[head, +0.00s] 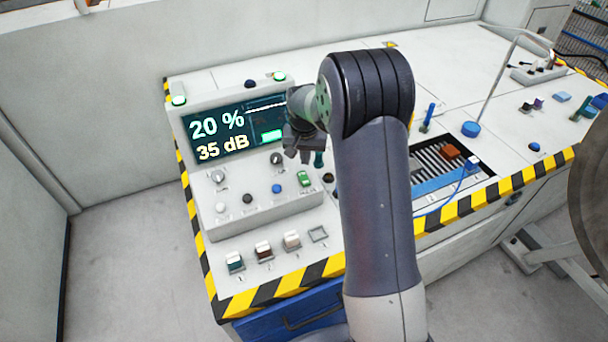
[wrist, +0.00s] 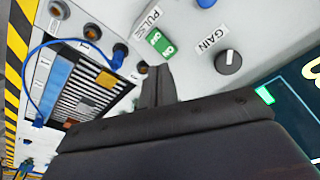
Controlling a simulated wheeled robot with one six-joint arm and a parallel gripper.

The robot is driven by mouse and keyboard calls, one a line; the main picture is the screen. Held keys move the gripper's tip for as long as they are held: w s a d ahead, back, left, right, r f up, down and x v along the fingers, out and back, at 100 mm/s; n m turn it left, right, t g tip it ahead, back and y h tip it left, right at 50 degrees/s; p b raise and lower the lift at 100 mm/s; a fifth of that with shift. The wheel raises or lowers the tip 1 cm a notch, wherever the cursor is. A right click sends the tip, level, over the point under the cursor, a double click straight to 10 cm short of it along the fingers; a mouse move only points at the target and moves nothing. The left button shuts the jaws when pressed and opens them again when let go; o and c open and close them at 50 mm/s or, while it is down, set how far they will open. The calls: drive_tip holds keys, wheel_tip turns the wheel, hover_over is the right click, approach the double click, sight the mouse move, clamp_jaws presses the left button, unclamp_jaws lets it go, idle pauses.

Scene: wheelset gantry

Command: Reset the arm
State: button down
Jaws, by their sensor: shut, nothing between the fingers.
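My gripper (head: 304,150) is in the head view in front of the right end of the console's display, above the control panel. My arm crosses the middle of that view and hides part of the bench. In the wrist view my gripper (wrist: 157,85) shows its fingers together with nothing between them. Beyond the fingers are a green ON switch (wrist: 161,43) and a GAIN knob (wrist: 228,62). I cannot tell whether the fingertips touch the panel.
The console display (head: 221,131) reads 20 % and 35 dB. Small blocks (head: 263,251) stand in a row at the bench front. A slotted tray (head: 437,165) with a blue cable lies to the right of my arm. Floor at left is clear.

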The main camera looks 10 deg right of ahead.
sight(305, 180)
drive_tip(key=shift+f, duration=0.1)
drive_tip(key=shift+f+b, duration=2.2)
drive_tip(key=shift+f, duration=1.35)
drive_tip(key=shift+r, duration=0.1)
drive_tip(key=shift+r, duration=0.1)
wheel_tip(305, 180, up, 9)
drive_tip(key=p, duration=0.6)
